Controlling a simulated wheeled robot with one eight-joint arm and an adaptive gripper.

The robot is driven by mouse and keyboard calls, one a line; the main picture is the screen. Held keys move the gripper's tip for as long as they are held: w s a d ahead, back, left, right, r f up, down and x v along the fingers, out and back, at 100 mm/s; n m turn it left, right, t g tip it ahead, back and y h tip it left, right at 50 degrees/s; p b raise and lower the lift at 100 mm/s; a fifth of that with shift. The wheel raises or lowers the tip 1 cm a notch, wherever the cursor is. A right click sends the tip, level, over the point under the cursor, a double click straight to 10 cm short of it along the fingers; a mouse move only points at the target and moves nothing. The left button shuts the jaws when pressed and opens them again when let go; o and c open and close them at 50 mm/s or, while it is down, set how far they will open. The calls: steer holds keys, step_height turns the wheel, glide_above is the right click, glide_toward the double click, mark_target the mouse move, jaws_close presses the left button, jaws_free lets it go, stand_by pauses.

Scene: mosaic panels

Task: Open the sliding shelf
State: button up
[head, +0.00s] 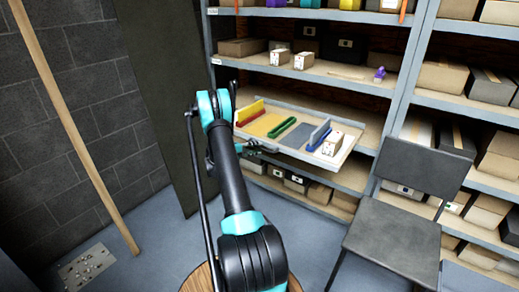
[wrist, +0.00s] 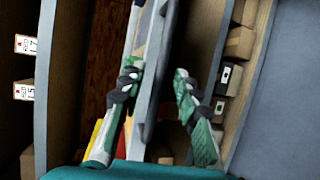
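The sliding shelf (head: 290,150) is a light grey tray with raised edges, at middle height in the rack in the head view. It sticks out of the rack toward me. It carries a red and yellow piece, a green bar, a grey and blue piece and a white box (head: 333,143). My gripper (head: 259,149) is at the tray's front left edge, partly hidden by my arm. In the wrist view my gripper (wrist: 157,76) has its fingers apart, one on each side of the tray's grey edge (wrist: 148,105). A dark gap shows beside the right finger; contact is unclear.
A grey chair (head: 405,222) stands at the right in front of the rack. A wooden pole (head: 75,130) leans at the left by the brick wall. Rack shelves (head: 340,72) with boxes lie above and below. Grey floor is clear between my arm and the chair.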

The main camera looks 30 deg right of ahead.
steer(key=a+r, duration=0.1)
steer(key=a, duration=0.8)
steer(key=shift+r, duration=0.35)
steer(key=shift+a, duration=0.1)
steer(key=s+a+r+t+y, duration=0.2)
steer(key=s+a+r+y, duration=0.6)
steer(key=s+a+r, duration=0.4)
steer(key=s+a+f+t+y, duration=0.1)
steer(key=s+a+y, duration=0.3)
steer(key=s+a, duration=0.6)
steer(key=s+a+f+t+y, duration=0.1)
steer(key=s+a+f+y, duration=0.1)
steer(key=s+a, duration=0.8)
steer(key=s+y, duration=0.1)
steer(key=s, duration=0.4)
steer(key=shift+s+a+m+y, duration=0.3)
steer(key=shift+s+m+y, duration=0.1)
steer(key=shift+f, duration=0.1)
